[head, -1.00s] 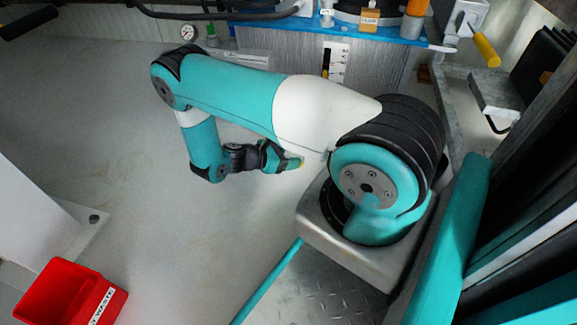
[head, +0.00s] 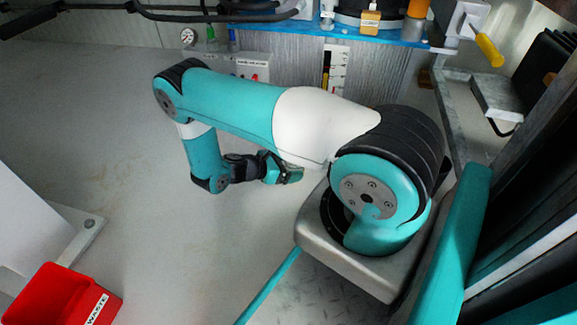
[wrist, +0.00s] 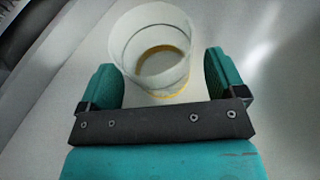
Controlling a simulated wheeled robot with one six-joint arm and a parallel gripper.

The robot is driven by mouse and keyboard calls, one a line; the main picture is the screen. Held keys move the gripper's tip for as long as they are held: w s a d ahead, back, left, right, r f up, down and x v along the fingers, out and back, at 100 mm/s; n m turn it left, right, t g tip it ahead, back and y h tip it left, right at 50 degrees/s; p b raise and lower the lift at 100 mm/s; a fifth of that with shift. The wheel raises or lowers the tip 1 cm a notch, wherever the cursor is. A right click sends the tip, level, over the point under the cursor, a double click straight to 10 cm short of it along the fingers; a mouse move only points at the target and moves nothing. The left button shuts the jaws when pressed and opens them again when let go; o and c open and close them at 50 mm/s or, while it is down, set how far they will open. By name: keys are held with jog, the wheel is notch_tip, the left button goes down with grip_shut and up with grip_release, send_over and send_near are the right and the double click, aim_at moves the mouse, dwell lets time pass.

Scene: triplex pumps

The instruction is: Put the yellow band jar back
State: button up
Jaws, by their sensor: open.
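The yellow band jar (wrist: 150,77) shows in the wrist view as a clear, pale, round vessel with a yellow band around its lower part. It lies between the two teal fingers of my gripper (wrist: 162,68). The fingers are open, with a narrow gap seen on each side of the jar. In the head view my gripper (head: 284,171) hangs in front of the arm's base, over the pale floor. I cannot make out the jar in that view.
A red waste bin (head: 48,297) stands at the lower left. A panel with a pressure gauge (head: 188,36) and a blue shelf (head: 395,35) with several items are at the back. A yellow-handled lever (head: 489,50) sticks out at the upper right.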

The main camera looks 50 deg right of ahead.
jog(key=p+v, duration=0.5)
jog(key=v, duration=0.6)
jog(key=shift+w+a+r, duration=0.2)
jog(key=shift+a+r, duration=0.05)
jog(key=shift+r, duration=0.05)
jog(key=w+a+r+m+t+y, duration=0.2)
jog(key=a+r+y, duration=0.3)
jog(key=r, duration=0.5)
jog(key=w+a+r+m+t+y, duration=0.2)
jog(key=a+r+y, duration=0.1)
jog(key=a+r, duration=0.6)
jog(key=s+a+r+t+y, duration=0.1)
jog(key=s+a+r+y, duration=0.3)
jog(key=s+r, duration=0.6)
jog(key=s+a+r+m+t+y, duration=0.1)
jog(key=s+a+r+y, duration=0.3)
jog(key=s+a+r, duration=0.3)
jog(key=s+r, duration=0.3)
jog(key=shift+s+m, duration=0.3)
jog(key=shift+s, duration=0.1)
